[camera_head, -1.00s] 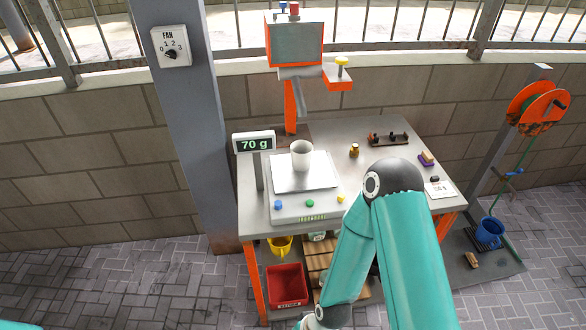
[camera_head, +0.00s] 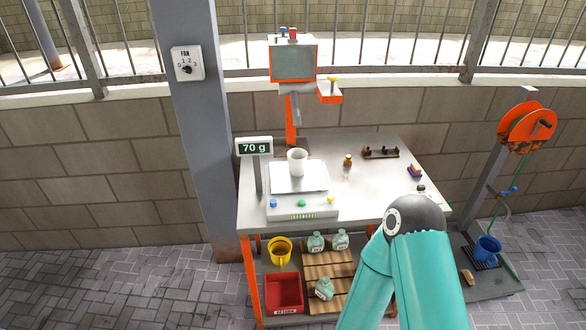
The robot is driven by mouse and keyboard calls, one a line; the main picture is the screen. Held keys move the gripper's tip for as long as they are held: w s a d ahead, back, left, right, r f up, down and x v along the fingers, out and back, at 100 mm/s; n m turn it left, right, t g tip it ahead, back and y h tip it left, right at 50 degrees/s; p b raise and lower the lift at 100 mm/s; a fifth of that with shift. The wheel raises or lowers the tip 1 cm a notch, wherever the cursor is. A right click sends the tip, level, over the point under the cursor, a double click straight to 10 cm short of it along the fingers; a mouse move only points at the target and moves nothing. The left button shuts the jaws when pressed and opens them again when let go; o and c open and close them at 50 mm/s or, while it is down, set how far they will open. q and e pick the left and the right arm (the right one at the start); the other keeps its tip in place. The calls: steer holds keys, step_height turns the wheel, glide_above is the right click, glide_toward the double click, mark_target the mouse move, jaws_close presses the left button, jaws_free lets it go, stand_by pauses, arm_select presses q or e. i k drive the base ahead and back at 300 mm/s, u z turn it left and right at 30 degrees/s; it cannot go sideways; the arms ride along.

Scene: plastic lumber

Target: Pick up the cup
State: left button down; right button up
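A white cup (camera_head: 297,162) stands upright on the plate of the scale (camera_head: 303,207) on the metal table. The scale's display (camera_head: 254,147) reads 70 g. A yellow cup-like container (camera_head: 280,251) is on the lower shelf at the left, and a blue one (camera_head: 487,249) stands on the low platform at the far right. My teal right arm enters at the lower right, in front of the table, apart from the white cup. Neither gripper is in the picture.
A red bin (camera_head: 284,293) and several labelled jars (camera_head: 324,288) are below the tabletop. A brass weight (camera_head: 348,160), a dark rack (camera_head: 380,152) and a purple block (camera_head: 415,171) are on the table.

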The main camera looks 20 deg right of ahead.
mark_target(298, 157)
steer(key=z, duration=0.1)
steer(key=i, duration=0.9)
steer(key=u, duration=0.05)
